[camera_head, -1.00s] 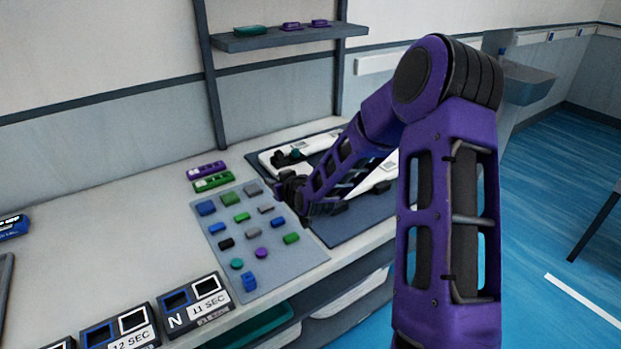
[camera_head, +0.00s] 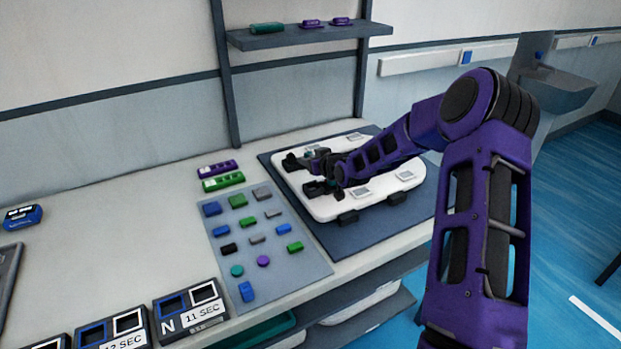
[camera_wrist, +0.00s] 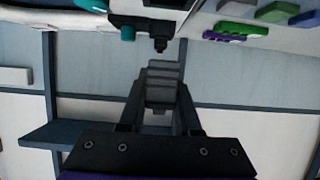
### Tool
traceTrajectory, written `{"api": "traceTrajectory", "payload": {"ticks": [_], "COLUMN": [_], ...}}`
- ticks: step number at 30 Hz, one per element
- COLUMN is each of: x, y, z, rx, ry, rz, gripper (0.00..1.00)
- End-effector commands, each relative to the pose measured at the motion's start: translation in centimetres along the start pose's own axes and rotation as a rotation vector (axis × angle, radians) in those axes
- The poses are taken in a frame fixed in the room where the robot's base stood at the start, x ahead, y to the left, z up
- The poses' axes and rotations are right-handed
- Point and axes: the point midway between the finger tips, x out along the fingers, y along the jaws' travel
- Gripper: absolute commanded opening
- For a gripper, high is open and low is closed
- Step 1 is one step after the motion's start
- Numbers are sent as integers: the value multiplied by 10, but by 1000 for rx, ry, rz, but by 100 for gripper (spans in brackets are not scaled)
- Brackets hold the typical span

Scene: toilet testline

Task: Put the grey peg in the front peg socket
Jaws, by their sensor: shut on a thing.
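My gripper (camera_wrist: 160,88) is shut on the grey peg (camera_wrist: 164,72), which sits between the fingers in the wrist view. In the head view, my gripper (camera_head: 328,162) is over the left part of the white board (camera_head: 325,208). A black fixture (camera_wrist: 150,22) with a small protruding tip is just beyond the peg in the wrist view; a gap seems to separate them. Dark fixtures stand on the board near my gripper, one at its back left (camera_head: 293,160) and one nearer the front (camera_head: 318,188). I cannot tell which opening is the front peg socket.
A grey mat (camera_head: 285,283) with several coloured pieces lies left of the board. Purple (camera_head: 218,169) and green (camera_head: 223,183) blocks lie behind it. A shelf (camera_head: 300,38) is above the back. Labelled boxes (camera_head: 190,312) line the front left. The left counter is mostly clear.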

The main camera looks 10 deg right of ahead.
Motion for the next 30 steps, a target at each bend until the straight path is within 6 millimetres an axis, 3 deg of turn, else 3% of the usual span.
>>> {"api": "traceTrajectory", "payload": {"ticks": [13,30], "x": [19,23], "y": [0,0], "z": [46,55], "rx": [1,-2], "ry": [0,1], "rz": [0,0], "gripper": [0,0]}}
